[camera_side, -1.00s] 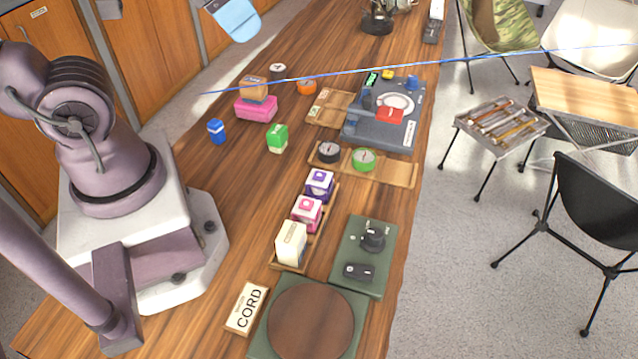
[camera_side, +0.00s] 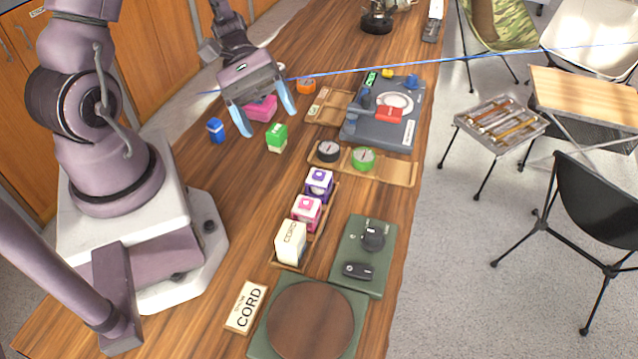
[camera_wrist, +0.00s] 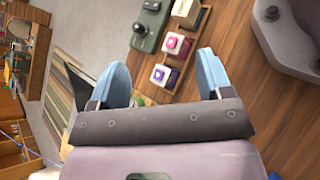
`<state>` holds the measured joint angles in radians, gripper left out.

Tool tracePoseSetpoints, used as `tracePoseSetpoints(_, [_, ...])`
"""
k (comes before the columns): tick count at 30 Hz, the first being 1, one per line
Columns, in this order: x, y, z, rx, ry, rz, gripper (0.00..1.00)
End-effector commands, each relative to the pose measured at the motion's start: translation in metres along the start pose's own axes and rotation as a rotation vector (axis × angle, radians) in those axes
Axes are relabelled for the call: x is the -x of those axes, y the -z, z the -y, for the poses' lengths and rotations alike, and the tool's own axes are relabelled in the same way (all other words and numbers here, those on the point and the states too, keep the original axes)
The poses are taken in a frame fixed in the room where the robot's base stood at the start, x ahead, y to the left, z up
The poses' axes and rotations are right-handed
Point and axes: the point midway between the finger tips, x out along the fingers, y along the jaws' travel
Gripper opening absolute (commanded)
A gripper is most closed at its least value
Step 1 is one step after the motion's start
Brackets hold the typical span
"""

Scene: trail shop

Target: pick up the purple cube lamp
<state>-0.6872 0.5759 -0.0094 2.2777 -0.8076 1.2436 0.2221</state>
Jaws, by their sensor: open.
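The purple cube lamp (camera_side: 319,184), a white cube with purple faces, sits at the far end of a narrow wooden tray (camera_side: 314,238). A pink cube lamp (camera_side: 307,213) and a cream box marked CORD (camera_side: 290,243) stand in the same tray. In the wrist view the purple cube lamp (camera_wrist: 160,76) shows between the finger tips, some way beyond them. My gripper (camera_side: 268,121) is open and empty above the table, up and left of the lamp in the side view. Its blue fingers (camera_wrist: 165,78) are spread wide.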

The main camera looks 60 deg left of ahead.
Motion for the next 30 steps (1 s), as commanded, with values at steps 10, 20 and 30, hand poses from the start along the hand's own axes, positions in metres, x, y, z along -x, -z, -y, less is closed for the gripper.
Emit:
tracePoseSetpoints(10, [-0.021, 0.078, 0.042, 0.448, -0.580, 0.241, 0.72])
tracePoseSetpoints(20, [-0.037, 0.109, 0.065, 0.626, -0.855, 0.305, 0.72])
tracePoseSetpoints(30, [-0.073, 0.109, 0.022, 0.629, -0.856, 0.309, 0.72])
